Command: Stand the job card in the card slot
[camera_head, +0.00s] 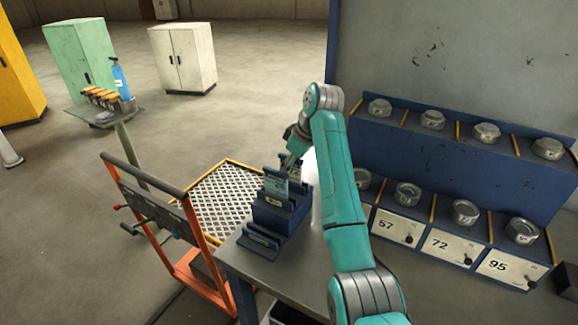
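A dark blue stepped card holder (278,215) with slots stands on the grey table. A teal-grey card (276,184) with a pale label stands upright near the holder's upper part. A second pale card (291,165) shows just behind it, directly below my gripper; I cannot tell which is the job card. My gripper (292,155) points down over the back of the holder. Its fingers are small and partly hidden by the wrist, so I cannot tell whether they grip the rear card. The lower front slots (262,238) show no upright card.
My teal arm crosses the table right of the holder. A blue two-tier rack (436,165) with grey metal pucks and numbered plates stands at the right. An orange-framed cart (185,262) stands left of the table (290,280). Cabinets stand farther back.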

